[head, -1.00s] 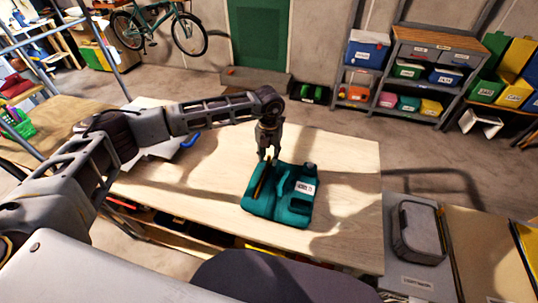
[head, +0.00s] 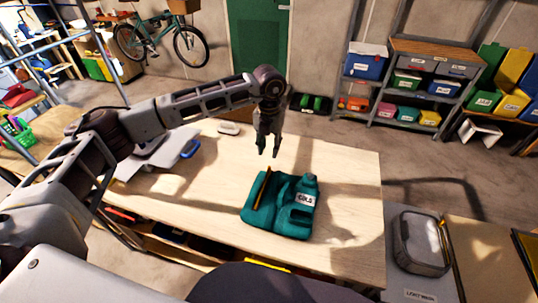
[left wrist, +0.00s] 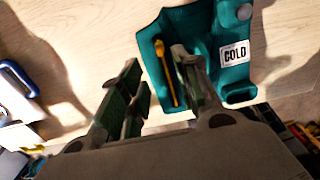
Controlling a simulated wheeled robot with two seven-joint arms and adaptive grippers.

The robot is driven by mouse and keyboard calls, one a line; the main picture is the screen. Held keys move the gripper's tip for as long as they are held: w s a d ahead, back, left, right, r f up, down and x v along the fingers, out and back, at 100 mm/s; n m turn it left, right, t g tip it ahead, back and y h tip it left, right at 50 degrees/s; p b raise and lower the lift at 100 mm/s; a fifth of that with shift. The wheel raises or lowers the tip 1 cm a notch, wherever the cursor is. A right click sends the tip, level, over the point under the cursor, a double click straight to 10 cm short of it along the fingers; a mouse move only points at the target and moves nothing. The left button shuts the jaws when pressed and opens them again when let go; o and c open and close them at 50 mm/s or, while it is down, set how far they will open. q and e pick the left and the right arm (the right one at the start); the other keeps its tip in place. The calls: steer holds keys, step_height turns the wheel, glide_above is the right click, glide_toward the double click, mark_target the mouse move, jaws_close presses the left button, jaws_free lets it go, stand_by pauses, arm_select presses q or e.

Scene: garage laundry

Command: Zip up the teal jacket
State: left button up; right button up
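The teal jacket (head: 275,222) lies on the wooden table, folded into a compact bundle, with a white "COLD" label (head: 305,199). It also shows at the top of the left wrist view (left wrist: 208,25). A yellow-orange strip with a knob at one end, perhaps the zip and its pull (left wrist: 166,75), runs along its left part. My left gripper (head: 269,153) hangs above the table behind the jacket, open, empty and apart from it. In the left wrist view its fingers (left wrist: 158,85) are spread, and the right finger covers part of the jacket. My right gripper is not in view.
The light wooden table (head: 345,185) is clear around the jacket. A blue-handled item (head: 190,149) lies to the left and a small pale object (head: 229,128) at the back edge. A grey case (head: 419,240) sits on a surface to the right. Shelves with bins stand behind.

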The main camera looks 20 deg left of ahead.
arm_select(q)
steer(key=shift+r, duration=1.2)
